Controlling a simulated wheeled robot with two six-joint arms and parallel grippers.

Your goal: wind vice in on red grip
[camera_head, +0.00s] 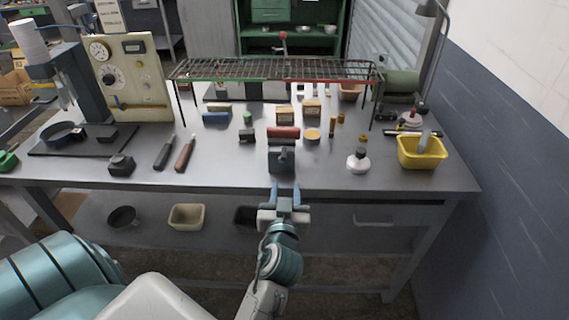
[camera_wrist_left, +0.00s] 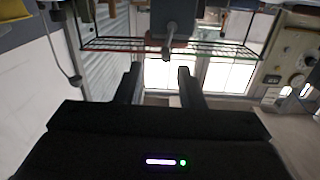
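The dark grey vice (camera_head: 282,160) stands at the front edge of the bench, near the middle. The red grip (camera_head: 283,132) lies level at the top of the vice, toward its far side; I cannot tell whether the jaws touch it. My left gripper (camera_head: 285,188) is open and empty just in front of the vice, its fingers pointing at it. In the left wrist view, which is upside down, the vice (camera_wrist_left: 180,14) and its screw end (camera_wrist_left: 167,53) show ahead, between and beyond the open fingers (camera_wrist_left: 158,75). My right gripper is not in view.
A wire rack (camera_head: 275,70) spans the back of the bench. Two dark-handled tools (camera_head: 164,153), a black block (camera_head: 121,165) and a dial panel (camera_head: 130,80) are at left. Bins sit on the lower shelf.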

